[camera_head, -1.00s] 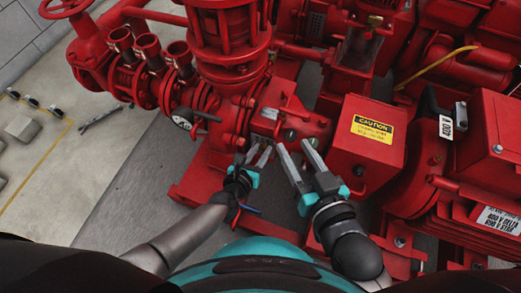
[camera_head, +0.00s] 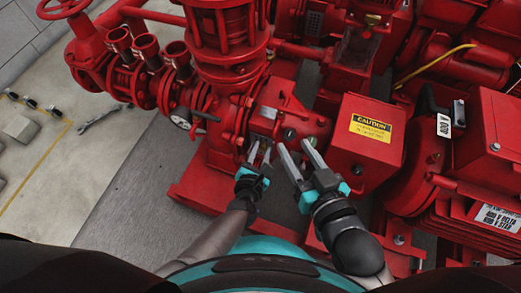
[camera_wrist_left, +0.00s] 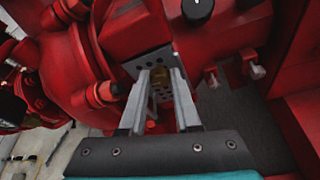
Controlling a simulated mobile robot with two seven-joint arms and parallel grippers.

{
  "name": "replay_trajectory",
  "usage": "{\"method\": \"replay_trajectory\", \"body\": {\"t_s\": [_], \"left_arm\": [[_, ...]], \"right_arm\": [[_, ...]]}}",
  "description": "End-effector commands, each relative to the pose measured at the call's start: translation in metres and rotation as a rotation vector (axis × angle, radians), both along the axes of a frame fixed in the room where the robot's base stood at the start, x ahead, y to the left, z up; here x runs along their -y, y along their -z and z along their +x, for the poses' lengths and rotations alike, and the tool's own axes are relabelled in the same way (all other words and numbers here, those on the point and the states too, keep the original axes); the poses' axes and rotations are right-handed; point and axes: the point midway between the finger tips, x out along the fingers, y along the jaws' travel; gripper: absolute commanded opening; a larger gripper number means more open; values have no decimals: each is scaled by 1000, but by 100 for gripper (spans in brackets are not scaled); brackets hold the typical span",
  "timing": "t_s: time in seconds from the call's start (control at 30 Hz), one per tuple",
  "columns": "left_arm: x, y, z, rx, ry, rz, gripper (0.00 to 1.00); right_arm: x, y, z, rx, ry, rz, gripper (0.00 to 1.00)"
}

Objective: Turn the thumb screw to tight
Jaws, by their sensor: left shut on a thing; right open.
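My left gripper (camera_head: 260,153) is at the front of the red pump casing, next to a small grey metal plate. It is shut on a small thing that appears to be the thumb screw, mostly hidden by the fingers. A brass-coloured bit (camera_wrist_left: 152,124) shows between the fingers in the left wrist view, where the left gripper (camera_wrist_left: 160,75) points at the perforated grey plate (camera_wrist_left: 150,63). My right gripper (camera_head: 293,148) is open and empty just to the right, its fingers spread in front of the casing.
A red box with a yellow caution label (camera_head: 371,129) stands close to the right of my right gripper. A gauge (camera_head: 181,123) and flanged pipes are on the left. A wrench (camera_head: 98,119) lies on the floor at the left, where there is free room.

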Motion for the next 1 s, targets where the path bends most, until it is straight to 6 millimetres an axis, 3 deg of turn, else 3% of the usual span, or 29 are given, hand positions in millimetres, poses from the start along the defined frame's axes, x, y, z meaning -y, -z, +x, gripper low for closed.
{"method": "replay_trajectory", "body": {"t_s": [0.3,0.77,0.8,0.9,1.0], "left_arm": [[0,2,-1,30,-1,103,0],[0,1,-1,35,-1,115,0],[0,1,-1,35,-1,115,35],[0,1,-1,35,-1,115,44],[1,1,-1,36,0,115,44]], "right_arm": [[-4,-4,-2,51,0,34,50],[-5,-5,-2,61,1,40,50],[-5,-6,-1,61,1,40,50],[-5,-6,-1,61,1,40,50],[-5,-6,-1,61,1,40,50]]}}
